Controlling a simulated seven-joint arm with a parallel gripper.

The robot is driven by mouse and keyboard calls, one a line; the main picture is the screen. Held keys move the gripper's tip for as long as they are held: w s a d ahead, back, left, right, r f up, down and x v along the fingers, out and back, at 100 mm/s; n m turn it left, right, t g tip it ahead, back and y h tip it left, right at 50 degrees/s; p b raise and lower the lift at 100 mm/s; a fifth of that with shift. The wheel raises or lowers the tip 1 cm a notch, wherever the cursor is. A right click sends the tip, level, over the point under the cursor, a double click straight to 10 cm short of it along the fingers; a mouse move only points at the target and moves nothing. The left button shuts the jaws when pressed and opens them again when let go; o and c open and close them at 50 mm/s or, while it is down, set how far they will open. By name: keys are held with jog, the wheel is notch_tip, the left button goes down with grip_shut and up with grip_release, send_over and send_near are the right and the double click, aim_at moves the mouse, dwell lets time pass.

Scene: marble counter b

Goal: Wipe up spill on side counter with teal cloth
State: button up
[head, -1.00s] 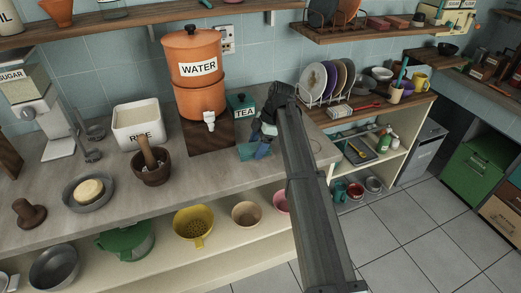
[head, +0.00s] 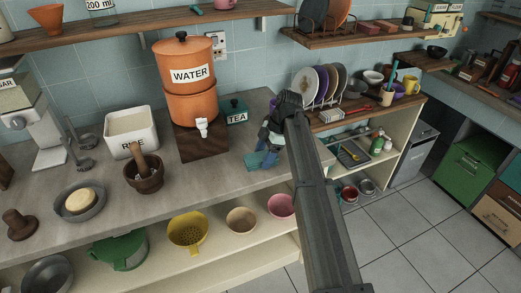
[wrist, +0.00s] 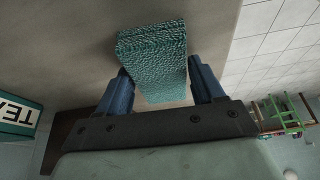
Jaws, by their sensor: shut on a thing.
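My gripper (head: 266,146) is shut on the teal cloth (head: 260,160), near the right end of the marble counter (head: 222,172). In the wrist view, the folded, textured cloth (wrist: 152,55) sits between the two blue fingers of my gripper (wrist: 155,82). The cloth is low over the counter; I cannot tell whether it touches the surface. I cannot make out a spill in either view. My arm hides part of the counter's right end.
The green TEA tin (head: 235,112) and the orange WATER dispenser (head: 190,75) on its wooden block stand left of the cloth. A mortar (head: 144,175) stands farther left. A dish rack (head: 320,88) is beyond my arm. The counter's front edge is close to the cloth.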

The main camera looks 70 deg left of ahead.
jog(key=shift+d, duration=1.05)
jog(key=shift+w+a, duration=0.15)
jog(key=shift+w, duration=1.1)
jog(key=shift+w+a, duration=0.15)
jog(key=shift+a, duration=0.95)
jog(key=shift+w+a, duration=0.2)
jog(key=shift+a, duration=0.95)
jog(key=shift+w+a, duration=0.15)
jog(key=shift+a, duration=0.95)
jog(key=shift+a+r, duration=0.15)
jog(key=shift+a, duration=0.05)
notch_tip(320, 180, up, 8)
jog(key=shift+d, duration=0.1)
